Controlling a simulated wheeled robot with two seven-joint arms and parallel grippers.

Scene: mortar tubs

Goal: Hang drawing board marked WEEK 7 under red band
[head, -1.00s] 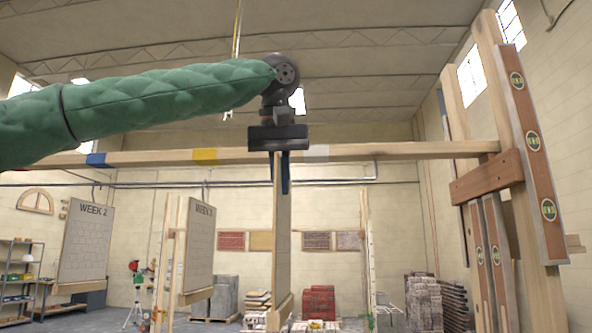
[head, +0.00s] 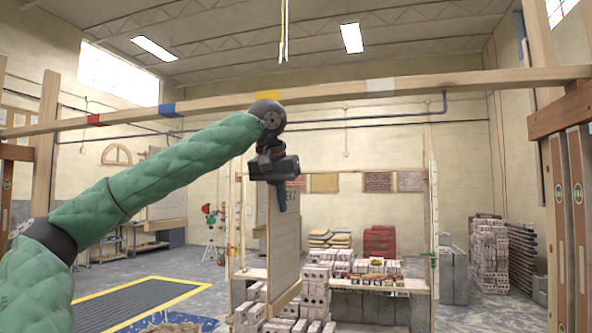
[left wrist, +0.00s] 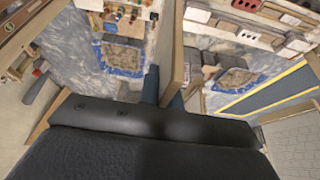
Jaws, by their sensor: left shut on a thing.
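My left gripper (head: 280,196) is shut on the top edge of a tan drawing board (head: 284,250), which hangs down from it. The board is turned nearly edge-on; part of its marking, ending in 7, shows beside the fingers. The wooden beam (head: 335,91) crosses above, with the red band (head: 94,119) well to the left of the gripper. The gripper and board are below the beam, near the yellow band (head: 267,96). In the left wrist view the board's edge (left wrist: 173,45) stands between the two fingers. My right gripper is not in view.
The beam also has a blue band (head: 171,109) and a white band (head: 380,86). Another board (head: 167,212) hangs at left, partly hidden by my arm. Brick stacks and a low bench (head: 375,284) stand beyond the held board. A yellow-edged mat (head: 140,298) lies on the floor at left.

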